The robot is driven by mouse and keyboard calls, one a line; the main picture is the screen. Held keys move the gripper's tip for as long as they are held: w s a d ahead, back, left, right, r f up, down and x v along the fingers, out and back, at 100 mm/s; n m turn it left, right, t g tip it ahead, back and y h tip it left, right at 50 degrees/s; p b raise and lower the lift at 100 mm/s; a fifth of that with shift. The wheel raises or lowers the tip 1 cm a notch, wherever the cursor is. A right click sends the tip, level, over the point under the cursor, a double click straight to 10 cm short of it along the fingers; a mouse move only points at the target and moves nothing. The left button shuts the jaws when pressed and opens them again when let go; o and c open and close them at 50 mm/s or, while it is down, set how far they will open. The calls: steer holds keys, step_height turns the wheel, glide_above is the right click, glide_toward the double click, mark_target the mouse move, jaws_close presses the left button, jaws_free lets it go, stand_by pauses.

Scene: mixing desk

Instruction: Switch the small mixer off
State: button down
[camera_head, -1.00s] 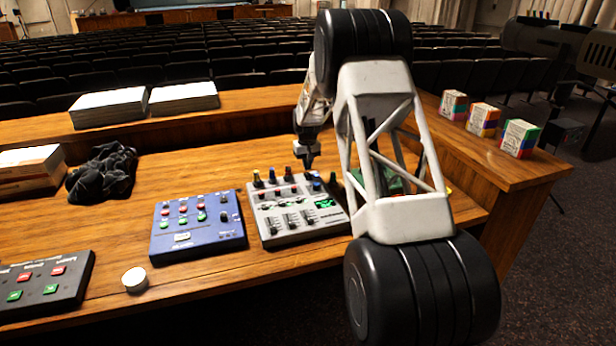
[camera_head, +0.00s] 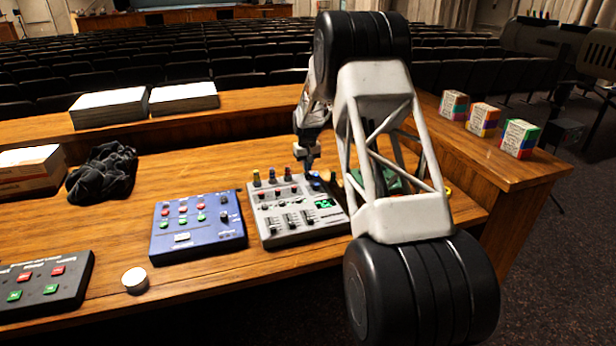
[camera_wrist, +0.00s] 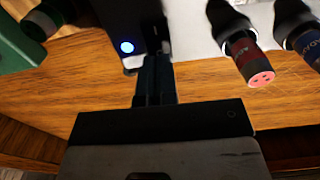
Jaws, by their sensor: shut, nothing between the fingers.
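In the wrist view my shut fingers (camera_wrist: 155,82) reach to the mixer's pale back side (camera_wrist: 195,45). A round blue-lit spot (camera_wrist: 127,47) on a dark part lies just left of the fingertips. Whether the fingers touch it I cannot tell.
A red plug (camera_wrist: 247,58) and a blue plug (camera_wrist: 308,42) stick out right of my fingers. A green object (camera_wrist: 22,45) is at the left. A blue control box (camera_head: 190,240) stands left of the mixer. Bare desk lies behind both.

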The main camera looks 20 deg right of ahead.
steer(key=shift+f, duration=0.9)
stand_by(0.8)
steer(key=shift+r, duration=3.5)
steer(key=shift+r, duration=0.1)
